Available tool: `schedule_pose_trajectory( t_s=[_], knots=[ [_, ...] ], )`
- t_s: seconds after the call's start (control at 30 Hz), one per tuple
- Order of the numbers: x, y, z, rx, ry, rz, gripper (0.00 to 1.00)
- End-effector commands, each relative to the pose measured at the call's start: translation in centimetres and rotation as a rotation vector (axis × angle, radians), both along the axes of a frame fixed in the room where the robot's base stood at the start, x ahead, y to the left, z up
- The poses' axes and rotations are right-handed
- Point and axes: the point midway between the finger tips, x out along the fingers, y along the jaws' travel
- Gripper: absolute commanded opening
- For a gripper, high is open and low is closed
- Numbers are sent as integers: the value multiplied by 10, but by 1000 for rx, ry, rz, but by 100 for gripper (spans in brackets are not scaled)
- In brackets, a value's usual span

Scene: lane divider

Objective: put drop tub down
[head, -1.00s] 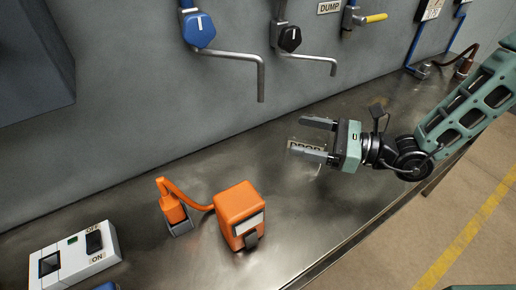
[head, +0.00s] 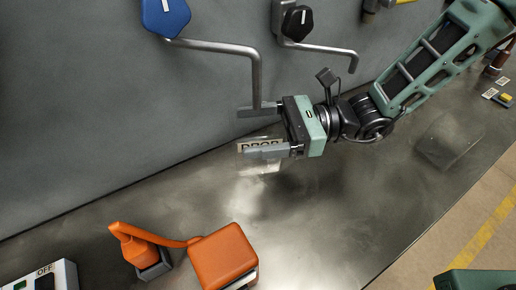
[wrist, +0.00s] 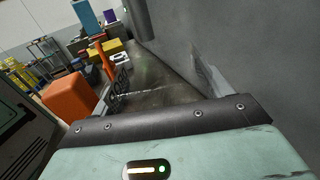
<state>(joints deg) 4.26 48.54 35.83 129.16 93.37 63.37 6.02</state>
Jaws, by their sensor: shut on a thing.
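My gripper (head: 244,132) is shut on the drop tub, a clear see-through tub with a DROP label (head: 260,145). It holds the tub over the metal counter (head: 330,215), near the wall. The tub's walls are hard to make out, and the lower finger covers part of the label. The lower end of the blue-handled tap's bent pipe (head: 255,75) overlaps the upper finger in the head view; I cannot tell whether they touch. In the wrist view the gripper body fills the bottom, and the tub is not clear.
An ON/OFF switch box (head: 62,275) is in the corner. A black-handled tap (head: 297,22) hangs to the right. The counter below the gripper is bare.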

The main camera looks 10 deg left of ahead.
Motion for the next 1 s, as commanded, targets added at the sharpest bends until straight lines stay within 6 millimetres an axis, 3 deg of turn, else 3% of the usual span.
schedule_pose_trajectory(
  t_s=[0.4,0.83,0.87,0.9,1.0],
  knots=[
    [0,0,-48,1,1,-1,54],
    [0,0,-55,1,-2,-1,54],
    [1,0,-54,1,-2,-1,86],
    [1,0,-54,1,-2,-1,97],
    [0,0,-54,1,-2,-1,100]
  ],
)
